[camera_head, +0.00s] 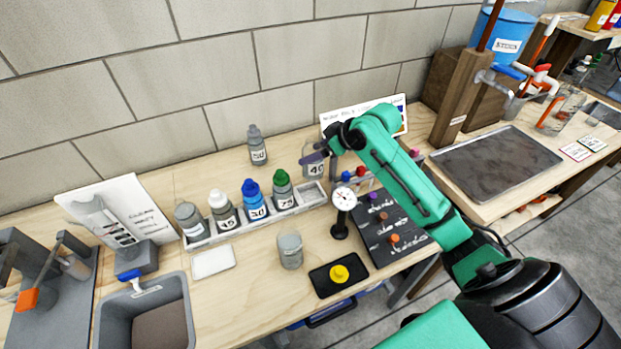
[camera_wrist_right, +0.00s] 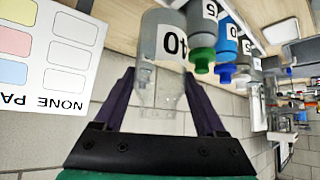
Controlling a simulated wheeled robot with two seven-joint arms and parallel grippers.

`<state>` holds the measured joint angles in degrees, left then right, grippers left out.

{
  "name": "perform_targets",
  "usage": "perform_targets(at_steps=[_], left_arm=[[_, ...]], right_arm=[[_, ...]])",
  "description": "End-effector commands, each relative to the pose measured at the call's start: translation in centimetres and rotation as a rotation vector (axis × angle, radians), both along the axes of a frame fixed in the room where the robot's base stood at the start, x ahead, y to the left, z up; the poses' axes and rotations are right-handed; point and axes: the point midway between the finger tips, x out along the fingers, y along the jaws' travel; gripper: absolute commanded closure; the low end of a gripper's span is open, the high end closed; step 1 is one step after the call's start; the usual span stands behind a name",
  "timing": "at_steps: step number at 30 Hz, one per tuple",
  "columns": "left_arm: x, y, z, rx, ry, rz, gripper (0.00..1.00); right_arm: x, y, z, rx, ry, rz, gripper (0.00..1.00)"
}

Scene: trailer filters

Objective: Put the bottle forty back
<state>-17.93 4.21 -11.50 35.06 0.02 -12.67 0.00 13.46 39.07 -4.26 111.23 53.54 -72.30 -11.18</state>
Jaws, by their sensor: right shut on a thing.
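The bottle forty (camera_head: 315,168) is a grey, translucent bottle with a "40" label. My right gripper (camera_head: 318,152) is shut on its upper part from the right in the head view. In the right wrist view, upside down, the bottle (camera_wrist_right: 164,40) sits between the dark fingers of the gripper (camera_wrist_right: 165,95). The light bottle rack (camera_head: 310,195) has a bare right end, just below the bottle in the head view. The bottle seems upright; whether its base touches anything cannot be told. My left gripper is not in view.
The rack holds a green-capped bottle (camera_head: 283,190), a blue-capped one (camera_head: 257,203), a white-capped one (camera_head: 222,212) and a grey one (camera_head: 190,222). Another grey bottle (camera_head: 257,146) stands behind. A dial gauge (camera_head: 343,200) and a grey cup (camera_head: 290,250) stand in front.

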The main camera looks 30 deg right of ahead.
Motion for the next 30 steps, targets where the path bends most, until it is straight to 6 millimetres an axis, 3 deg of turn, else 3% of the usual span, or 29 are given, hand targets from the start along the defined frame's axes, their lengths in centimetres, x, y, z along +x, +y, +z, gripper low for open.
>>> perform_targets(at_steps=[4,11,14,23,24,30], left_arm=[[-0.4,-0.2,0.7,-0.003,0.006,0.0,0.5],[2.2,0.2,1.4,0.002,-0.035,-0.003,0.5],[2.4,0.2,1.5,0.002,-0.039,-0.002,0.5],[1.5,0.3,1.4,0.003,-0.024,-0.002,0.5],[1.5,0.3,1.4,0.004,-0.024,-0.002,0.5],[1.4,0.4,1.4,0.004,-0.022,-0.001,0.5]], right_arm=[[0.0,0.1,-4.0,0.004,0.002,0.0,1.0],[0.0,0.1,-7.7,0.003,0.002,-0.001,1.0],[0.1,0.1,-9.6,0.002,0.0,-0.001,1.0],[0.2,0.1,-10.3,0.0,-0.004,0.001,1.0],[0.1,0.1,-10.4,0.0,-0.001,0.001,0.14],[0.1,0.1,-10.4,0.0,-0.001,0.001,0.14]])
